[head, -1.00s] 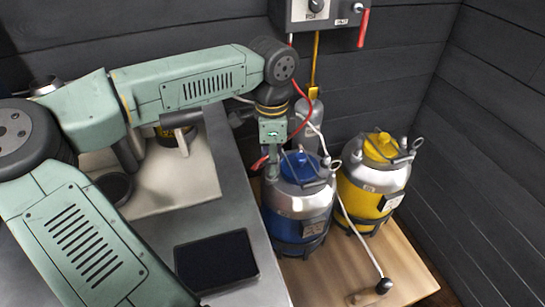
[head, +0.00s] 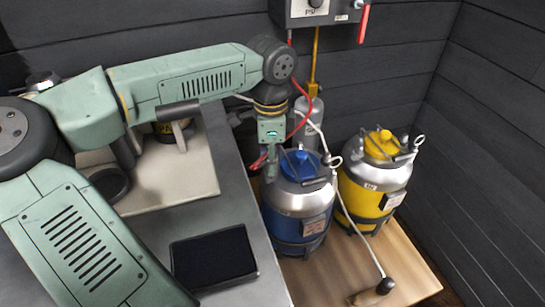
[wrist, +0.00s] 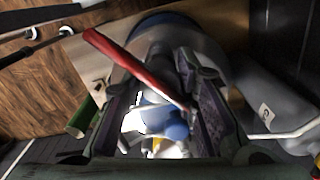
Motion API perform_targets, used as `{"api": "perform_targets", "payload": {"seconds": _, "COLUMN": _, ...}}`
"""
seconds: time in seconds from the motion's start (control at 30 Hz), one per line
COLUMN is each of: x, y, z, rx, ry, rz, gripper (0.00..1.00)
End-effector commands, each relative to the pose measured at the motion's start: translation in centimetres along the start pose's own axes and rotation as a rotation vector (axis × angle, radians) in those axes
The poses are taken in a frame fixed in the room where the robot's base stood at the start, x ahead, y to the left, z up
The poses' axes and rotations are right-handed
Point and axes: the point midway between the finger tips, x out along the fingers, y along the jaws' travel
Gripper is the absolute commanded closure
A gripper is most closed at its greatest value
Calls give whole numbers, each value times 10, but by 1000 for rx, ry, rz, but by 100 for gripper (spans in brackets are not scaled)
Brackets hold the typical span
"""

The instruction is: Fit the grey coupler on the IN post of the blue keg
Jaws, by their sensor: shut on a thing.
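The blue keg (head: 296,205), with a steel top and blue lid, stands upright on a wooden platform. My gripper (head: 271,172) points down at the left of its top. In the wrist view my gripper (wrist: 170,62) is shut, with the curved top of the blue keg (wrist: 178,27) beyond its fingers. The grey coupler is held between the fingertips but mostly hidden by them. A red bar or hose end (wrist: 125,63) crosses in front of the fingers. I cannot make out the IN post, or whether the coupler touches it.
A yellow keg (head: 369,190) stands close at the right. A white hose with a black coupler (head: 385,286) lies on the platform (head: 345,268). A grey cylinder (head: 311,125) stands behind, and a red hose (head: 307,95) hangs from the wall box (head: 316,12). A dark tablet (head: 213,259) lies on the bench.

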Motion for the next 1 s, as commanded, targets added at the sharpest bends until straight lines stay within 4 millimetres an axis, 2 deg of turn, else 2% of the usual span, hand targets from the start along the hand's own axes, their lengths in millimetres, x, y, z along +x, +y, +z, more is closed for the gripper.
{"api": "perform_targets", "payload": {"seconds": 0.03, "x": 6, "y": 1, "z": 0, "rx": -3, "ry": 8, "rz": 5, "gripper": 100}}
{"api": "perform_targets", "payload": {"seconds": 0.97, "x": 7, "y": 0, "z": 1, "rx": -2, "ry": 1, "rz": 6, "gripper": 100}}
{"api": "perform_targets", "payload": {"seconds": 1.0, "x": 7, "y": 0, "z": 1, "rx": -1, "ry": 1, "rz": 6, "gripper": 70}}
